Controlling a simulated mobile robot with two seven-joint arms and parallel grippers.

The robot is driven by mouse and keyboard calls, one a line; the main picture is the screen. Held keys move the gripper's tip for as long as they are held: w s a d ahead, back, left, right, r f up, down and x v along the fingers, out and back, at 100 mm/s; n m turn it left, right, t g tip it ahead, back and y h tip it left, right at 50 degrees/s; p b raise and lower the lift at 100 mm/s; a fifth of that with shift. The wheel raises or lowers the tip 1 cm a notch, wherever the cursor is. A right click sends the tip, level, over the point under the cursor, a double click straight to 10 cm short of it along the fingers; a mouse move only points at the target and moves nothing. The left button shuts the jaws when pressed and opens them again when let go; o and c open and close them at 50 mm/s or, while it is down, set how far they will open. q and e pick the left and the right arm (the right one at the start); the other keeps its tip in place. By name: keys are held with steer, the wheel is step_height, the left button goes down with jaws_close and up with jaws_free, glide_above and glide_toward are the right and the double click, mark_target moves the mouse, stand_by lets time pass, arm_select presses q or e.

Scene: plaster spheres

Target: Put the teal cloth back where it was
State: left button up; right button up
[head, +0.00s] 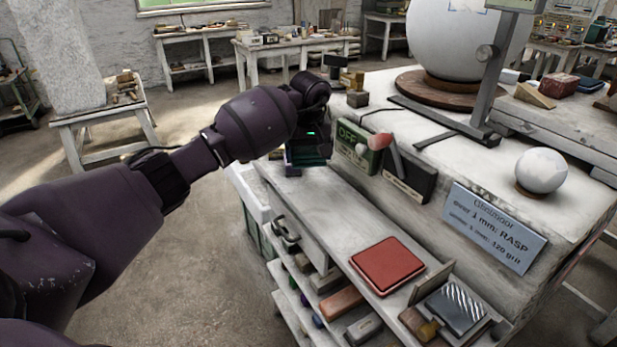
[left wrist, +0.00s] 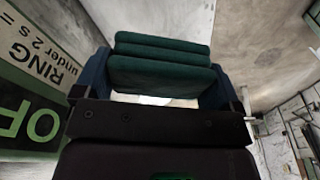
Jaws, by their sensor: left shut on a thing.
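The teal cloth (left wrist: 160,75) is a folded, dark teal stack of layers in the left wrist view. It sits between the two fingers of my left gripper (left wrist: 160,82), which is shut on it. In the head view my left gripper (head: 308,155) is at the far left end of the low shelf top, beside the plinth's front face. The cloth is hard to make out there against the dark gripper. My right gripper is not in view.
A green sign (head: 357,150) and a dark box switch (head: 409,180) are on the plinth face right of my gripper. A red pad (head: 388,266) and a tray with a striped block (head: 457,307) lie nearer on the shelf. The shelf top between is bare.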

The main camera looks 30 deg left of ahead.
mark_target(309, 152)
arm_select(q)
steer(key=shift+f, duration=3.6)
steer(key=shift+f, duration=0.1)
steer(key=o, duration=0.6)
steer(key=shift+o, duration=0.2)
steer(key=r, duration=0.4)
steer(key=s+r, duration=0.1)
steer(key=r, duration=0.3)
steer(key=d+r, duration=0.1)
steer(key=r, duration=0.3)
steer(key=shift+s, duration=0.25)
